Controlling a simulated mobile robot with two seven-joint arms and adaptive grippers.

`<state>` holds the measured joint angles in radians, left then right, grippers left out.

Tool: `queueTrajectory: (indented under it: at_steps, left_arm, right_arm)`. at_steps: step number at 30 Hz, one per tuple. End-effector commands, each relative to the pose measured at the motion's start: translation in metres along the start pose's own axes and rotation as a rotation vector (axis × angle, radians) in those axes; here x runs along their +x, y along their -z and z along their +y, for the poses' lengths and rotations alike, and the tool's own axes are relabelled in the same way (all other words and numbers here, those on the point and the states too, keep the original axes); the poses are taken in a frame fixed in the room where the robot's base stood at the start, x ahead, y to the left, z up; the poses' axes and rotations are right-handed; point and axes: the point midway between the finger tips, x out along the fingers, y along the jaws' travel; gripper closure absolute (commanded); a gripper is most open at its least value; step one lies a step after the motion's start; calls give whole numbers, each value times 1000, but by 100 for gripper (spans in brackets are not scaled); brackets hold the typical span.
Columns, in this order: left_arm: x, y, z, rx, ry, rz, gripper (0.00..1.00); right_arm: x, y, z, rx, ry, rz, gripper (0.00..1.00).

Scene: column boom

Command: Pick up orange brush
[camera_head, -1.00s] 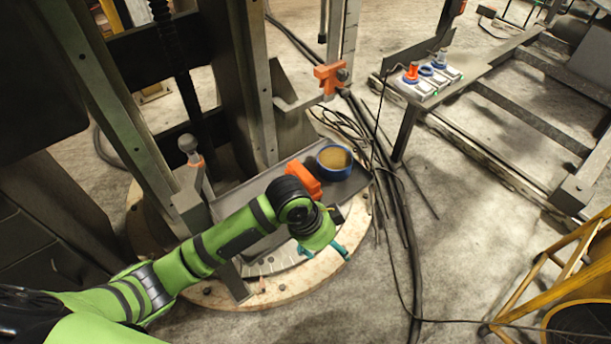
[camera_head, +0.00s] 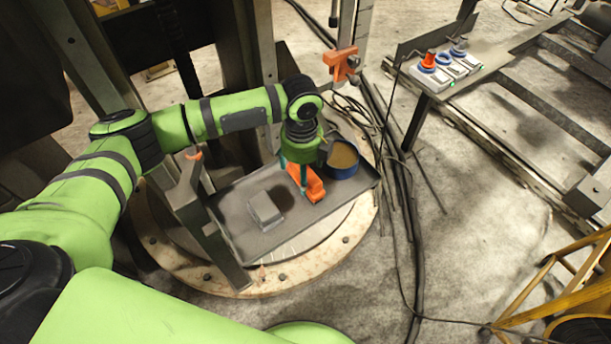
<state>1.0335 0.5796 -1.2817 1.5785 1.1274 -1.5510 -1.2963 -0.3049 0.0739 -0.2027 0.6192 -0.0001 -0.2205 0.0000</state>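The orange brush (camera_head: 314,190) lies on a grey metal tray (camera_head: 235,208) on the round base of the column. It is beside the blue-rimmed round tub, on the tub's left. My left gripper (camera_head: 294,177) points down over the brush's far end. Its teal fingers are spread apart, with one just left of the brush and the other overlapping it in the picture. Whether they touch the brush cannot be told. The gripper body and wrist hide the far end of the brush. My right gripper is not in view.
The blue-rimmed tub (camera_head: 342,172) with brown contents stands close to the right of the gripper. A grey block (camera_head: 265,210) lies on the tray's left part. Steel uprights stand behind and left. An orange clamp (camera_head: 343,64) and cables are to the right.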

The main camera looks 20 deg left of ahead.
Motion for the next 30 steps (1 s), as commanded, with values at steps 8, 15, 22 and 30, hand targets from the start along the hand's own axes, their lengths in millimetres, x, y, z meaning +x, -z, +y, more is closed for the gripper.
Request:
queueTrajectory:
  at_steps: [8, 15, 22, 30]
  left_arm:
    - [34, 2, 2, -1, -1, 1, 18]
    - [35, 2, 2, 0, 0, 0, 18]
    - [35, 2, 2, 0, 0, 0, 84]
    - [35, 2, 2, -1, 0, 0, 84]
  right_arm:
    - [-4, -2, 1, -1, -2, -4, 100]
    - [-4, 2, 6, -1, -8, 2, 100]
    - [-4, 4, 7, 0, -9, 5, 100]
    - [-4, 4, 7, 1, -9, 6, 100]
